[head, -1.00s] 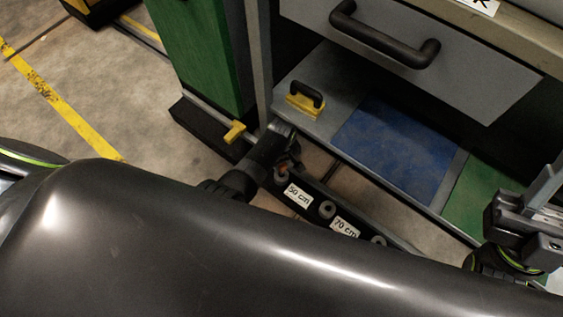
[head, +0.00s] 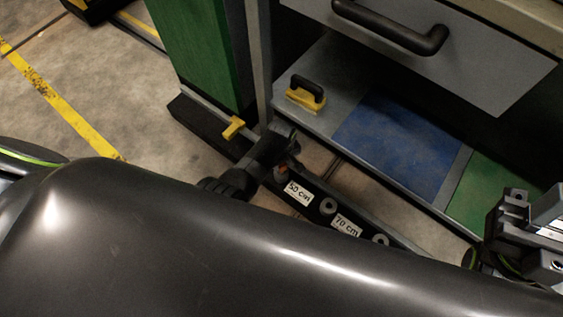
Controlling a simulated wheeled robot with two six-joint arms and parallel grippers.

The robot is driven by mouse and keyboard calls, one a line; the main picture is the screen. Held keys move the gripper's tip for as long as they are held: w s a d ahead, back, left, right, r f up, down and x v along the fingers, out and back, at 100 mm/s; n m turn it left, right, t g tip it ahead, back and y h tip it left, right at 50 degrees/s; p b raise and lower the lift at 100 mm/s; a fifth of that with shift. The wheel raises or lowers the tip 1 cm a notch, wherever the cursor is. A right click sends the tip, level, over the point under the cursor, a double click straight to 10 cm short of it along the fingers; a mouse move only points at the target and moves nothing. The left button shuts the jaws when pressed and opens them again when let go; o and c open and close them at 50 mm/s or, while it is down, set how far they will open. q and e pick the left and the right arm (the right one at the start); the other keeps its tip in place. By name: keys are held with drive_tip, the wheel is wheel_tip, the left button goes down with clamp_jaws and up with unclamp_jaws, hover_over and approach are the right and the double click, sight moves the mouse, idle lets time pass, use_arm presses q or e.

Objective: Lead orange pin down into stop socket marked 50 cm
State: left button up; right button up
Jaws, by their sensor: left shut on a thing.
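The stop rail (head: 353,217) is a dark bar low in front of the bench, with a label reading 50 cm (head: 298,193) and one reading 70 cm (head: 346,226). A small part of the orange pin (head: 282,170) shows just above the 50 cm label. My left gripper (head: 287,150) is shut on the pin and hides most of it. The 50 cm socket is hidden, so I cannot tell how deep the pin sits. A grey ring socket (head: 328,206) lies near the 70 cm label. My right gripper (head: 535,228) is at the right edge, its jaws unclear.
A grey drawer with a black handle (head: 390,26) overhangs the lower shelf. On the shelf are a yellow block with a black grip (head: 306,95), a blue panel (head: 397,148) and a green panel (head: 492,197). A yellow lever (head: 233,127) is left of my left gripper.

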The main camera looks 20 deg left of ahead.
idle(0.3)
use_arm(q)
drive_tip(key=o, duration=1.1)
